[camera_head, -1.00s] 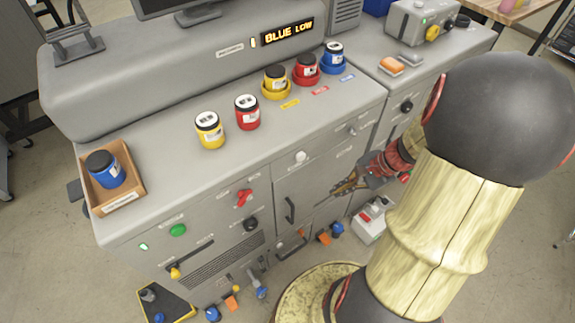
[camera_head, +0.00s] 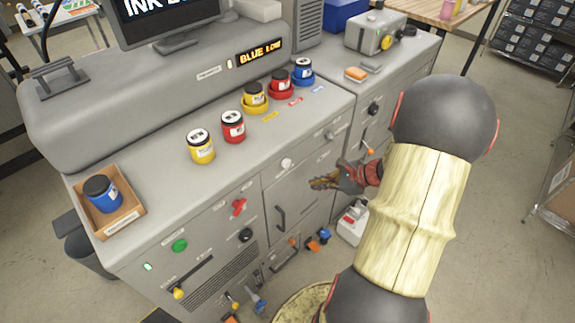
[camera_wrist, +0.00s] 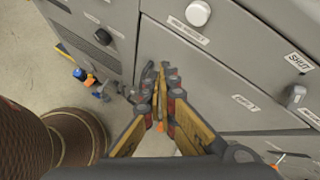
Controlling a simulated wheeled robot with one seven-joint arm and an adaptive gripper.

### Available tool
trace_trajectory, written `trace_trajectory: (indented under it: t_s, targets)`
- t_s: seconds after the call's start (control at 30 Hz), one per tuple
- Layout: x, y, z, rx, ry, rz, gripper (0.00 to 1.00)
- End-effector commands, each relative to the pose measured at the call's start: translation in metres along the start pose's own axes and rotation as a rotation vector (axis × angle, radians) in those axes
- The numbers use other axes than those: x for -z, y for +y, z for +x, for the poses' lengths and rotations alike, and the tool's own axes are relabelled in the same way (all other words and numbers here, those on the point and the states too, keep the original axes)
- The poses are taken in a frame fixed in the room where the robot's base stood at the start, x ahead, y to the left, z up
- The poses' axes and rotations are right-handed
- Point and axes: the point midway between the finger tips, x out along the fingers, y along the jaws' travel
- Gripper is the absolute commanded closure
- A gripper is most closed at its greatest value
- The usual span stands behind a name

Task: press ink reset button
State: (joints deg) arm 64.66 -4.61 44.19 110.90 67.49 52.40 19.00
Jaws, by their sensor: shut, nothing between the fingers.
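A round white button (camera_head: 287,164) is on the upper front of the grey machine, above a dark door handle. It also shows in the wrist view (camera_wrist: 198,13) near the top edge, with a label beside it that is too blurred to read surely. My gripper (camera_head: 316,184) is in front of the machine's front, to the right of and lower than the button in the head view. In the wrist view my gripper (camera_wrist: 158,78) has its fingertips together, empty, over the grey front panel, apart from the button.
A green button (camera_head: 180,245), red knob (camera_head: 239,207) and black knob (camera_head: 246,235) sit on the front. Yellow, red and blue ink jars stand on top; another blue jar (camera_head: 101,193) is in a cardboard tray (camera_head: 124,222).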

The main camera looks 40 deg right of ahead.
Motion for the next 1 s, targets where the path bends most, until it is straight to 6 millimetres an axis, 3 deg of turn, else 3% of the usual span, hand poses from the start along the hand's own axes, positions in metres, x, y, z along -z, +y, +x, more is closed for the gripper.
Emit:
trace_trajectory:
  t_s: [0.6, 1.0]
  targets:
    - [-0.035, -0.034, 0.049, -0.003, -0.001, -0.002, 1.0]
    - [-0.044, -0.044, 0.06, 0.0, 0.0, -0.001, 1.0]
